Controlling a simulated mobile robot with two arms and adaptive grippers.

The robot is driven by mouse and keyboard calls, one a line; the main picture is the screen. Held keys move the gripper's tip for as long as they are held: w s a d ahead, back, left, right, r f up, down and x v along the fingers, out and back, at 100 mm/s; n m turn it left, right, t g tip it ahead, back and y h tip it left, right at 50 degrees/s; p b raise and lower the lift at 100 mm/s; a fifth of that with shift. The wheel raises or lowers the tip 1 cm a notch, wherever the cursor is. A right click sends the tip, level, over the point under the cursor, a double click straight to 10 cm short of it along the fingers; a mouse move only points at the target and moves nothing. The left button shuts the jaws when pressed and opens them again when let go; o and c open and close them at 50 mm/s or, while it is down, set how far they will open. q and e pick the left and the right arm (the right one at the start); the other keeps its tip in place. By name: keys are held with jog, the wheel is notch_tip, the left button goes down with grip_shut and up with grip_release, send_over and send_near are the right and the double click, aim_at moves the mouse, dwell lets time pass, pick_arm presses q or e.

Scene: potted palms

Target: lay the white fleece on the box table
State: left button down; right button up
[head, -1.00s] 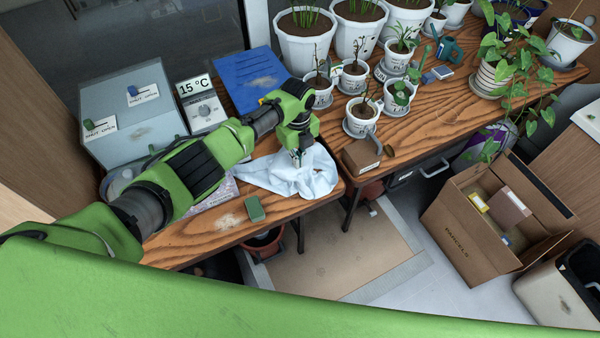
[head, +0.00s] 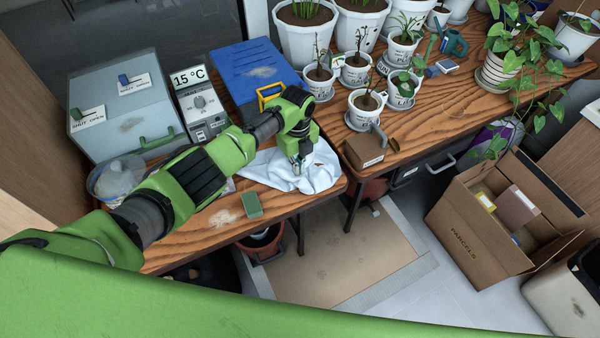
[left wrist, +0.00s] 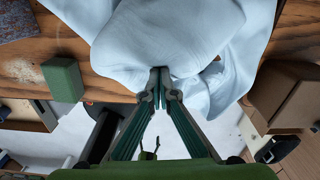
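The white fleece (head: 262,171) lies crumpled at the right front corner of the left wooden table (head: 195,240). This table also carries a grey switch box, a thermostat unit and a blue toolbox; no label shows which table is the box table. My left gripper (head: 303,167) points down onto the fleece. In the left wrist view, the left fingertips (left wrist: 161,76) meet at a fold of the fleece (left wrist: 165,35) and look shut on it. Part of the fleece reaches past the table edge there. My right gripper is not in view.
A green sponge (head: 252,203) lies just left of the fleece. The blue toolbox (head: 250,62) and grey switch box (head: 125,118) stand behind. Potted plants and a small brown box (head: 364,150) stand on the right table (head: 435,112). An open parcels carton (head: 465,240) sits on the floor.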

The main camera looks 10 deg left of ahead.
pick_arm(q)
notch_tip(320, 180, down, 3)
jog(key=shift+r+b, duration=0.2)
jog(key=shift+b, duration=0.55)
notch_tip(320, 180, up, 9)
jog(key=p, duration=0.8)
jog(key=shift+r, duration=0.15)
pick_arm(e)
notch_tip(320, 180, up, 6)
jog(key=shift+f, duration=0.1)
